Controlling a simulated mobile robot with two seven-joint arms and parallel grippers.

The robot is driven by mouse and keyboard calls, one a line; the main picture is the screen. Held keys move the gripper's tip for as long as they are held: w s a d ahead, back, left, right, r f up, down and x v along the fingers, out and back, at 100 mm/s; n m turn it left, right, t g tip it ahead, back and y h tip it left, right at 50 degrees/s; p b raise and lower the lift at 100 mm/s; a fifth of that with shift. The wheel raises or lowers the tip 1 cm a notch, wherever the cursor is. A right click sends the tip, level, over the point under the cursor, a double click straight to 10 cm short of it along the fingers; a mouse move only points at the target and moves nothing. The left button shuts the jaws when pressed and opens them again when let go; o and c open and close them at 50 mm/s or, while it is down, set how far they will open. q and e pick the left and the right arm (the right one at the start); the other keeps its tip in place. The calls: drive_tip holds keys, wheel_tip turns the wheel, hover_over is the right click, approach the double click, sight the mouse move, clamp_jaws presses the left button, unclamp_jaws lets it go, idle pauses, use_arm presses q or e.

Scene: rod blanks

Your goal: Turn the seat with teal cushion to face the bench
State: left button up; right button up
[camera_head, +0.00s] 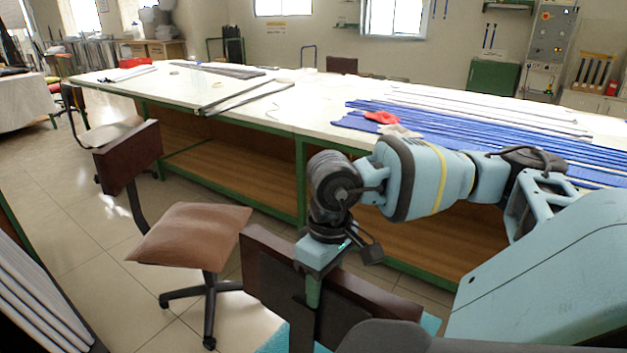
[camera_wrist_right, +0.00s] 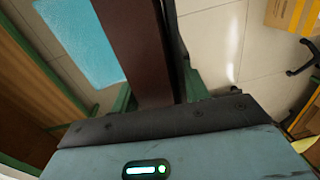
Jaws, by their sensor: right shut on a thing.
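The seat with the teal cushion stands in front of the bench (camera_head: 300,128), at the bottom middle of the head view. Its dark brown backrest (camera_head: 262,275) is upright, and a strip of teal cushion (camera_head: 270,343) shows below it. My right gripper (camera_head: 314,290) points down and is shut on the top edge of the backrest. In the right wrist view the backrest (camera_wrist_right: 135,45) runs between the fingers (camera_wrist_right: 158,95). The teal cushion (camera_wrist_right: 82,38) lies left of it there, on the same side as a wooden panel. The seat's base is hidden. My left gripper is out of view.
A brown-cushioned chair (camera_head: 192,236) stands close by on the left, its wheeled base on the tiled floor. Another chair (camera_head: 105,135) is behind it. Blue rods (camera_head: 450,130) and a red item (camera_head: 381,117) lie on the bench. A cardboard box (camera_wrist_right: 288,14) shows in the wrist view.

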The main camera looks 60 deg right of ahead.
drive_tip(key=shift+s+n, duration=0.25)
drive_tip(key=shift+n, duration=0.05)
drive_tip(key=o, duration=1.4)
drive_tip(key=r, duration=0.7)
drive_tip(key=shift+d+p, duration=0.3)
drive_tip(key=shift+p, duration=0.05)
drive_tip(key=shift+r, duration=0.4)
